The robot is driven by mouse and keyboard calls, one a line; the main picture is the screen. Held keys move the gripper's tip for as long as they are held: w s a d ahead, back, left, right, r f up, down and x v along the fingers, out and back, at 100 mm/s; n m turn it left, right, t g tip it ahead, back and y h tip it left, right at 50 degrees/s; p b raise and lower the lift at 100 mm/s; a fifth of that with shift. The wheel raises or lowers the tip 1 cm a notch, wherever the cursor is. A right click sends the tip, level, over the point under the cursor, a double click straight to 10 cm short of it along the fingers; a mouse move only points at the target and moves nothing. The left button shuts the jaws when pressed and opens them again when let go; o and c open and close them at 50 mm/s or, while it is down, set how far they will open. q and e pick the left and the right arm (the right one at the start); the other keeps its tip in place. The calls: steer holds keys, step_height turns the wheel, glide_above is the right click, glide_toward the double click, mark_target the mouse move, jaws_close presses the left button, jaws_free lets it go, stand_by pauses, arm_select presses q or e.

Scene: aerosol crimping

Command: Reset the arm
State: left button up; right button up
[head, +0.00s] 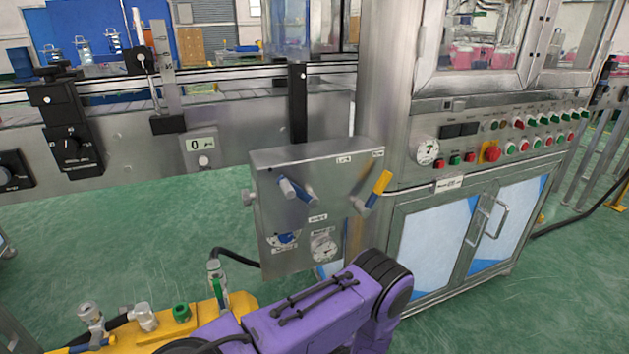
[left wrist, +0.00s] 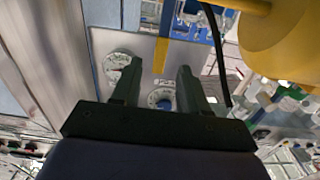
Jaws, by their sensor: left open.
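My purple arm (head: 325,309) reaches in at the bottom of the head view, below and in front of a grey control panel (head: 300,215). Its gripper does not show in the head view. In the left wrist view my left gripper (left wrist: 156,78) has its two dark fingers apart, with nothing between them. The panel's face lies beyond the fingers there, with a round gauge (left wrist: 118,61) left of them and a blue-centred dial (left wrist: 160,98) seen between them. In the head view the panel carries a blue lever (head: 298,190), a yellow-handled lever (head: 380,183) and a gauge (head: 323,247).
A steel cabinet (head: 470,238) with buttons and a red emergency stop (head: 493,154) stands right of the panel. Yellow equipment with valves (head: 158,327) is close to my arm at lower left. A conveyor (head: 220,78) runs behind. Green floor (head: 130,235) is open at left.

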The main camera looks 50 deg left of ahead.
arm_select(q)
steer(key=v, duration=0.3)
steer(key=shift+s+d, duration=0.1)
steer(key=shift+d, duration=0.3)
steer(key=s+d+f+m+t+h, duration=0.2)
steer(key=s+d+f+m+h, duration=0.25)
steer(key=f+h, duration=0.4)
steer(key=s+d+r+m+g+h, duration=0.1)
steer(key=s+d+m+g+h, duration=0.35)
steer(key=s, duration=0.75)
step_height(320, 180, up, 23)
steer(key=n+t+h+p, duration=0.1)
steer(key=p, duration=2.1)
steer(key=shift+d+r, duration=0.2)
steer(key=shift+r, duration=0.05)
